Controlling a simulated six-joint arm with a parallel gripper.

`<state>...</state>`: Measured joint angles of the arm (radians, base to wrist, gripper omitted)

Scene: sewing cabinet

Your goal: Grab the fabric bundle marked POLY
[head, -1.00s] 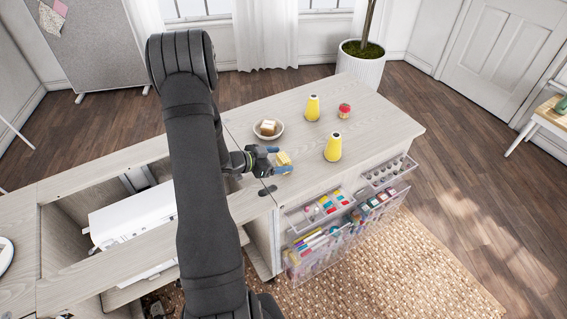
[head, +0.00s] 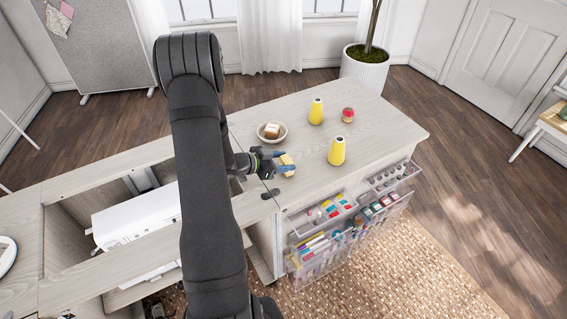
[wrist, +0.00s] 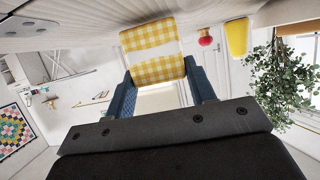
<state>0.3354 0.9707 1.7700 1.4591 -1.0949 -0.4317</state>
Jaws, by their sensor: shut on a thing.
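A yellow-and-white checked fabric bundle (head: 288,164) with a plain white band sits at my gripper on the cabinet top; in the wrist view the bundle (wrist: 158,70) fills the space between the two blue fingers. No POLY marking is readable on it. My gripper (head: 283,162) is shut on this bundle; its fingers (wrist: 160,82) lie along opposite sides. Whether the bundle touches the tabletop is unclear. A brown-and-white bundle (head: 271,130) lies in a shallow bowl (head: 263,137) just behind my gripper; its marking is too small to read.
Two yellow thread cones (head: 337,152) (head: 316,112) stand to the right, with a small red-topped object (head: 348,114) near them. Clear bins (head: 318,245) of supplies hang on the cabinet's front. The right part of the cabinet top (head: 385,130) is clear.

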